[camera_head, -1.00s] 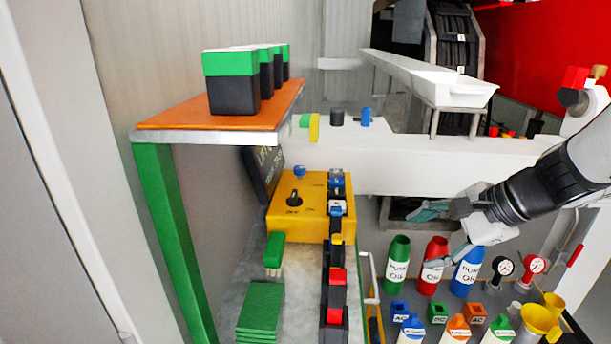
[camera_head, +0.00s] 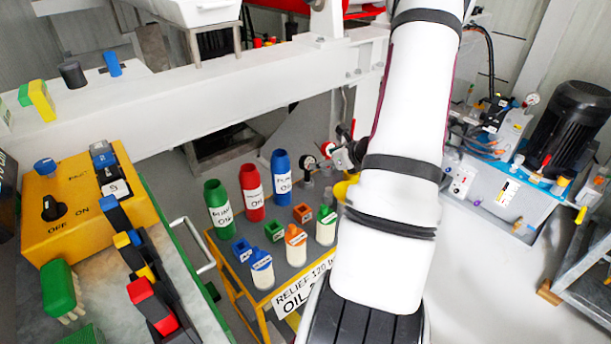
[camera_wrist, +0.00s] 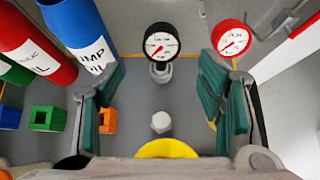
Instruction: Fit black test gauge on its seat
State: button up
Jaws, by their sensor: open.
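The black-rimmed test gauge (camera_wrist: 162,44) has a white dial and stands upright on a grey fitting in the wrist view. It also shows in the head view (camera_head: 309,164), beside the blue bottle. My gripper (camera_wrist: 157,90) is open and empty, its green-padded fingers wide apart. The gauge is ahead of the gap between them, not touched. A pale hexagonal fitting (camera_wrist: 161,122) sits on the grey top between the fingers; I cannot tell whether it is the seat. In the head view my arm hides most of the gripper.
A red gauge (camera_wrist: 232,38) stands close to the right finger. The blue bottle (camera_wrist: 78,30) and red bottle (camera_wrist: 35,45) are at left. An orange block (camera_wrist: 107,121) is by the left finger. A yellow funnel (camera_wrist: 165,149) is near the wrist. A yellow control box (camera_head: 75,200) stands far left.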

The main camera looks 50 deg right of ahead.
aim_at(310, 162)
jog(key=shift+b+x, duration=0.65)
jog(key=shift+x, duration=4.4)
jog(key=shift+s+f, duration=0.1)
jog(key=shift+s, duration=0.05)
grip_shut()
